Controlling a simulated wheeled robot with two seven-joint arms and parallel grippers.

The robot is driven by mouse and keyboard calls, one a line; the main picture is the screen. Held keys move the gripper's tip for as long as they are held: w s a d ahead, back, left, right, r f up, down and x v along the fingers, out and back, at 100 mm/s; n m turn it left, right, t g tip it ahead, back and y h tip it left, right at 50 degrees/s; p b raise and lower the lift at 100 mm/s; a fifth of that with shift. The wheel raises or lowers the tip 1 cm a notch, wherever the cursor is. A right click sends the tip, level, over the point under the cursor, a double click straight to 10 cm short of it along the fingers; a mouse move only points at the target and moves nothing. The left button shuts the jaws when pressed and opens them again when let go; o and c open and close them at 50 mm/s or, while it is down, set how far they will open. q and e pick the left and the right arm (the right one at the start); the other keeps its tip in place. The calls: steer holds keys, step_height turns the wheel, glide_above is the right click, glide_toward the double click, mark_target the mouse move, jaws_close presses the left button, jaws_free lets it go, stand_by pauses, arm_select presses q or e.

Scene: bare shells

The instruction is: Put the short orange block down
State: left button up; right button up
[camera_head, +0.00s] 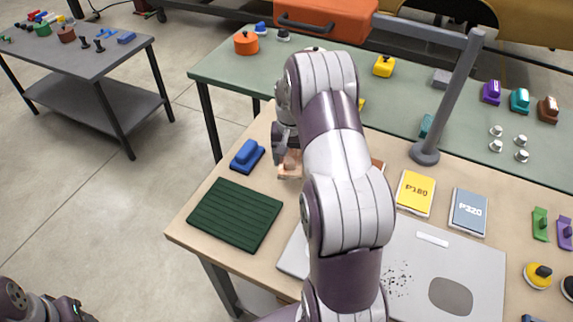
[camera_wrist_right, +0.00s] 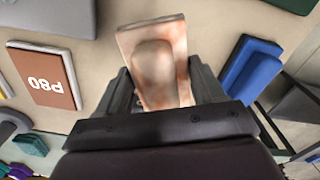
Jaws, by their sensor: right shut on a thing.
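The short orange block (camera_head: 289,168) is pale orange, a flat plate with a raised rounded part. It shows between the fingers in the right wrist view (camera_wrist_right: 155,60). My right gripper (camera_head: 285,150) is shut on it, low over the wooden table (camera_head: 222,180). I cannot tell whether the block touches the table. My right arm hides part of the block and gripper in the head view. My left gripper (camera_head: 68,307) shows only partly at the lower left corner, away from the table; its jaws are unclear.
A blue block (camera_head: 247,155) stands just left of the orange one; it also shows in the wrist view (camera_wrist_right: 250,68). A dark green ribbed mat (camera_head: 235,214) lies nearer. A brown P80 card (camera_wrist_right: 42,75), a yellow card (camera_head: 415,193) and a grey post (camera_head: 425,153) are to the right.

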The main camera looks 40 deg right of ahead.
steer(key=shift+w+a+f, duration=0.2)
steer(key=shift+w+f, duration=0.35)
steer(key=shift+w, duration=0.15)
step_height(320, 180, down, 4)
steer(key=shift+r+p, duration=0.2)
steer(key=shift+p, duration=0.2)
steer(key=shift+f, duration=0.3)
steer(key=o, duration=0.9)
steer(key=shift+o, duration=0.2)
